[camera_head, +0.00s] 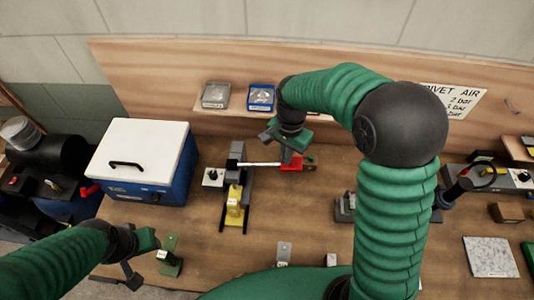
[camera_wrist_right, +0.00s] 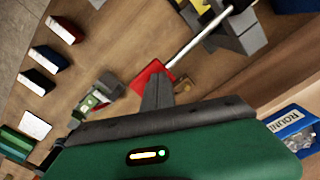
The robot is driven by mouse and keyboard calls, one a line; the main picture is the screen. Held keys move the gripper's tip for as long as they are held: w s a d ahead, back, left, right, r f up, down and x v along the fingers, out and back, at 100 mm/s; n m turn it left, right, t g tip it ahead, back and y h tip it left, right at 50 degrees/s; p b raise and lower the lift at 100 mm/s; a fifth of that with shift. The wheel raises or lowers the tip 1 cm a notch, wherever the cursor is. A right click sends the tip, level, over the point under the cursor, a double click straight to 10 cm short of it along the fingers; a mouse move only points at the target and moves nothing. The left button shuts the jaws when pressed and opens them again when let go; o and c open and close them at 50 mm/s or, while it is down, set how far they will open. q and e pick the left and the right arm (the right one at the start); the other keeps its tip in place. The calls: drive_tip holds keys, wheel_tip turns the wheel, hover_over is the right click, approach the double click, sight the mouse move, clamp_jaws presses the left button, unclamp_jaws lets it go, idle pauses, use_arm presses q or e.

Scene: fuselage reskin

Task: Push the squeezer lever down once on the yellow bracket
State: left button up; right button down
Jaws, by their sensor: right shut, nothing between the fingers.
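The squeezer (camera_head: 246,180) stands on the bench left of centre, with the yellow bracket (camera_head: 235,207) in its lower front part. Its pale lever rod (camera_head: 260,164) reaches out to the right, roughly level, and ends in a red handle (camera_head: 291,163). In the right wrist view the rod (camera_wrist_right: 197,35) runs to the red handle (camera_wrist_right: 150,74). My right gripper (camera_head: 286,158) is shut and empty, with its fingertips (camera_wrist_right: 157,92) at the red handle; contact cannot be told. My left gripper (camera_head: 137,268) is low at the left, away from the squeezer; its jaw opening is unclear.
A blue box with a white lid (camera_head: 142,148) stands left of the squeezer. A small green stand (camera_head: 170,258) is beside my left gripper. Two small trays, grey (camera_head: 216,95) and blue (camera_head: 261,97), sit on the back shelf. The bench front centre is mostly clear.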

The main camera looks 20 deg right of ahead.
wheel_tip(320, 180, up, 11)
drive_tip(key=p, duration=0.8)
